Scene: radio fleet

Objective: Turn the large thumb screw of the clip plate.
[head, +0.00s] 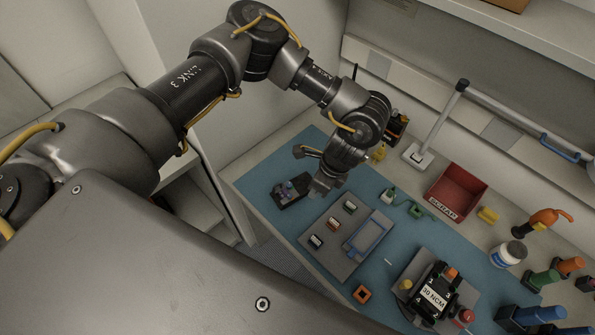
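My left gripper (318,188) points down over the blue mat, beside a small dark plate (293,196) with a dark knob-like part and small metallic parts on it. The gripper is just to the right of this plate; I cannot tell whether they touch. Its fingertips are too small and shadowed to show whether they are open. A grey plate (328,258) with several small blocks and a blue frame lies in front of the gripper. I cannot tell for certain which plate is the clip plate, and no large thumb screw shows clearly. My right gripper is not in view.
A black device marked 30 NCM (436,292) stands on another grey plate at the right. A red scrap bin (458,190), a white jar (507,254) and several coloured-handled tools stand along the back and right. A small orange square (362,294) lies near the mat's front.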

